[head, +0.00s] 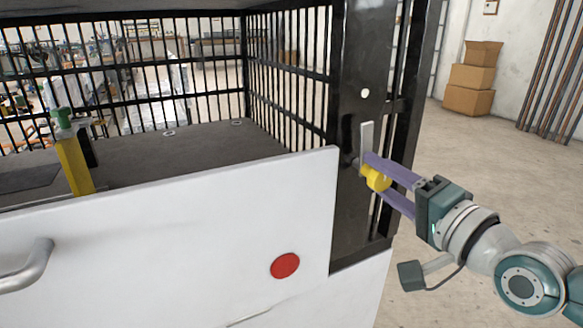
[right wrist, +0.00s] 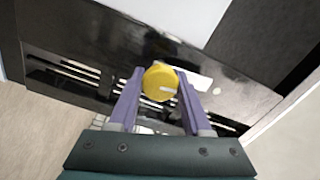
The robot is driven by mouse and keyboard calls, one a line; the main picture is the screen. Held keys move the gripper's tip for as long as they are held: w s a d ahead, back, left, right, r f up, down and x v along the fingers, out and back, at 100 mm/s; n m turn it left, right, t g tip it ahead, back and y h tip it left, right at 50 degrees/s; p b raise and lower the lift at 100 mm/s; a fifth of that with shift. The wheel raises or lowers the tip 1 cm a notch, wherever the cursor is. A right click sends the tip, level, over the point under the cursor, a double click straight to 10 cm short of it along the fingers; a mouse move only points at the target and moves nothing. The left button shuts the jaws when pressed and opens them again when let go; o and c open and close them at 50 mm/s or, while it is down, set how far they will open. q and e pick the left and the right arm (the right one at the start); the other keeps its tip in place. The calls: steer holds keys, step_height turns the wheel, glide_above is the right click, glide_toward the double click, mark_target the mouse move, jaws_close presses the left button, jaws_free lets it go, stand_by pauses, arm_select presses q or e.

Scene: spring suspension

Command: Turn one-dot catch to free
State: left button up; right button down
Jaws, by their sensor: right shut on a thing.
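The catch with one white dot (head: 365,93) above it sits on the black post at the right of the cage. Its yellow knob (head: 378,179) stands out from the post below a pale upright plate (head: 367,138). My right gripper (head: 373,173) is shut on the knob, one purple finger above it and one below in the head view. In the right wrist view the knob (right wrist: 160,83) sits between the fingertips, and a short white line shows on its face. My left gripper is not in view.
A white panel (head: 180,235) with a red disc (head: 285,265) and a grey handle (head: 28,265) fronts the cage. A yellow post with a green top (head: 73,160) stands at the left. Cardboard boxes (head: 472,75) stand far back; the floor at right is clear.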

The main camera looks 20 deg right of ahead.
steer(key=shift+m, duration=0.5)
steer(key=shift+c, duration=1.7)
jaws_free()
steer(key=s+p, duration=0.1)
steer(key=s, duration=0.9)
steer(key=shift+d+p, duration=0.4)
